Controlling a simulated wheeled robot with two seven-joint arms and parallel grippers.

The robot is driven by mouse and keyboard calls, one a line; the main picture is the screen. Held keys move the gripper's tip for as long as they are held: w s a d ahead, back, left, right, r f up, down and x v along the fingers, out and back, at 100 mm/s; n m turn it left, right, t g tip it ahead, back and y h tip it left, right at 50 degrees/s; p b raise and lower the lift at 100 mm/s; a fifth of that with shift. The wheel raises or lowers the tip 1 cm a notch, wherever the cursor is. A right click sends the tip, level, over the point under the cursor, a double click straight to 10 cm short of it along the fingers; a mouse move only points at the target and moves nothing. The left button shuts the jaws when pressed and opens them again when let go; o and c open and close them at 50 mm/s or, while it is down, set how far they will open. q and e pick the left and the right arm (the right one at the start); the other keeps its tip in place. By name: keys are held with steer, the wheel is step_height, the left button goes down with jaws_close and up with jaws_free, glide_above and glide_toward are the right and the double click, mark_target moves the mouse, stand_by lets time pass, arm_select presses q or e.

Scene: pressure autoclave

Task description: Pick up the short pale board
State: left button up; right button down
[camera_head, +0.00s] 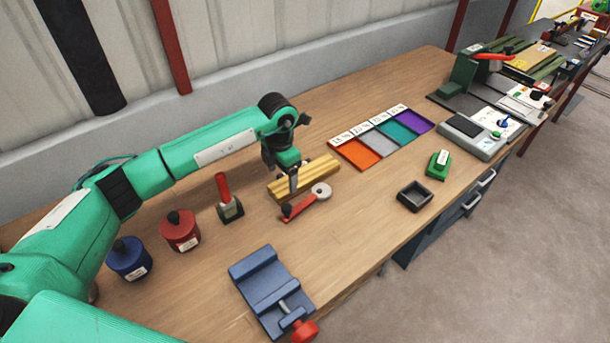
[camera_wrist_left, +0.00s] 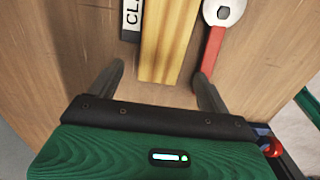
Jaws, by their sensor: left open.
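The pale board (camera_head: 318,168) is a short yellow-wood piece with lengthwise ridges, lying on the workbench near its middle. In the left wrist view the board (camera_wrist_left: 165,38) runs up and down between my fingers. My left gripper (camera_head: 291,182) points down over the board, and its near finger hides part of it. In the left wrist view the left gripper (camera_wrist_left: 160,74) is open, with one finger on each side of the board and gaps between. I cannot tell how far the fingertips are above the bench. My right gripper is not in view.
A red-handled tool with a round pale head (camera_head: 320,191) lies close beside the board. A red-handled stamp (camera_head: 227,200), red pot (camera_head: 180,231), blue pot (camera_head: 129,258) and blue vise (camera_head: 270,285) stand nearer. Coloured trays (camera_head: 359,152) and a black dish (camera_head: 414,195) lie to the right.

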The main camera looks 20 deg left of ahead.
mark_target(283, 186)
arm_select(q)
step_height(283, 186, down, 2)
steer(key=shift+f+p, duration=0.25)
steer(key=shift+p, duration=0.15)
steer(key=shift+f, duration=0.55)
steer(key=c, duration=1.2)
steer(key=shift+r, duration=0.1)
